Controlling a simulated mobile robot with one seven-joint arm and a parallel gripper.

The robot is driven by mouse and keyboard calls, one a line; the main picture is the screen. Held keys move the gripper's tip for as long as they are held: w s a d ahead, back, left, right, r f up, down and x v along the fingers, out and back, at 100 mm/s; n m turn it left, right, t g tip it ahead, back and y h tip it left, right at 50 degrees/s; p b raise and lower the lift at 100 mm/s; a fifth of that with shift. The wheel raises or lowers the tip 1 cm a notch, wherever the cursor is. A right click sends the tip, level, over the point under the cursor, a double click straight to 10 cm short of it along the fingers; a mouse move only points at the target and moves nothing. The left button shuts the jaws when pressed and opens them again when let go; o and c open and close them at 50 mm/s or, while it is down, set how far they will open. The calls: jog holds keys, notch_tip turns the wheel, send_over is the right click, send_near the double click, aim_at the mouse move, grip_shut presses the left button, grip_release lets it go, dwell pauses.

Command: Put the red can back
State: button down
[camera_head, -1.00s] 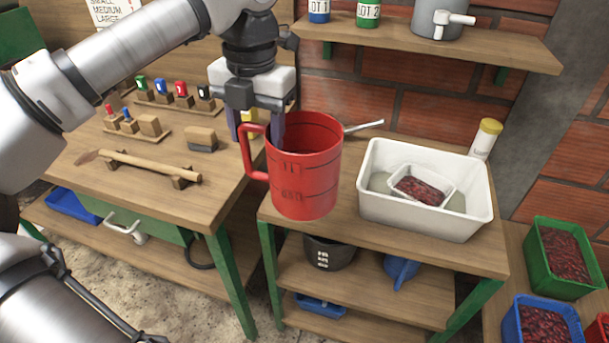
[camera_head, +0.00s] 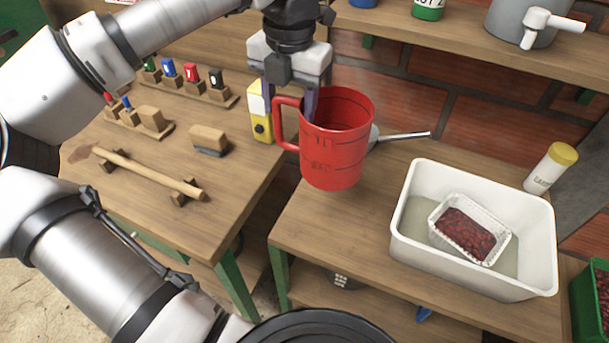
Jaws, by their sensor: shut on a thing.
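The red can (camera_head: 336,150) is a large open mug-like measuring can with dark marks on its side and a handle on its left. It is upright at the left part of the right-hand wooden table (camera_head: 330,228). My gripper (camera_head: 289,112) points down at the can's left side, shut on it near the handle and rim. The fingertips are partly hidden by the can. Whether the can's base touches the table or hangs just above it, I cannot tell.
A white tub (camera_head: 475,270) holding a tray of red berries (camera_head: 465,235) stands to the right. A scoop handle (camera_head: 404,135) lies behind the can. A yellow-black device (camera_head: 262,112) stands behind my gripper. A white bottle (camera_head: 551,168) is at far right. The table front is clear.

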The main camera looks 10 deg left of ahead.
aim_at(292, 143)
notch_tip(292, 143, down, 16)
jog(key=p, duration=0.2)
jog(key=shift+f, duration=0.15)
jog(key=c, duration=0.6)
grip_release()
jog(key=shift+o, duration=0.2)
jog(key=r, duration=0.6)
jog(key=r+b, duration=0.1)
jog(key=r, duration=0.5)
jog(key=shift+d+r+b, duration=0.2)
jog(key=shift+r+b, duration=0.05)
jog(key=shift+b, duration=0.05)
